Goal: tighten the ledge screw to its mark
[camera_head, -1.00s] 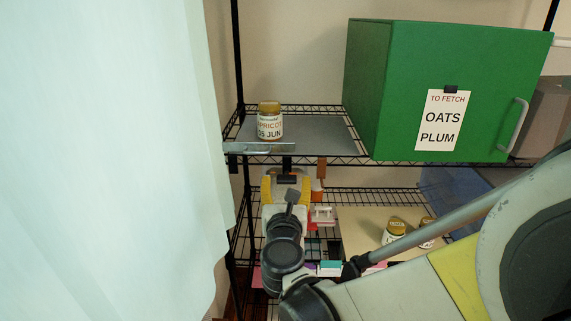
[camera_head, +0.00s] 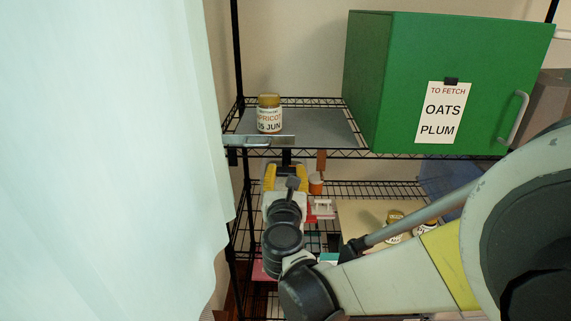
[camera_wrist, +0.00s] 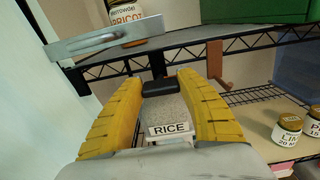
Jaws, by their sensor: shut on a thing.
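The ledge screw shows as a black head (camera_wrist: 158,87) below the front edge of the upper wire shelf in the wrist view. My gripper (camera_wrist: 163,78) has its two yellow fingers shut around it, one on each side. In the head view my gripper (camera_head: 286,168) is upright under the shelf edge, below the black screw part (camera_head: 287,155). The metal ledge strip (camera_head: 262,141), with a long slot, lies along the shelf's front left; it also shows in the wrist view (camera_wrist: 105,38). I cannot make out the mark.
An apricot jar (camera_head: 269,116) stands on the shelf just behind the ledge strip. A green box (camera_head: 400,80) fills the shelf's right. A pale curtain (camera_head: 110,160) hangs close on the left. Jars (camera_wrist: 288,130) and a RICE-labelled item (camera_wrist: 172,128) are below.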

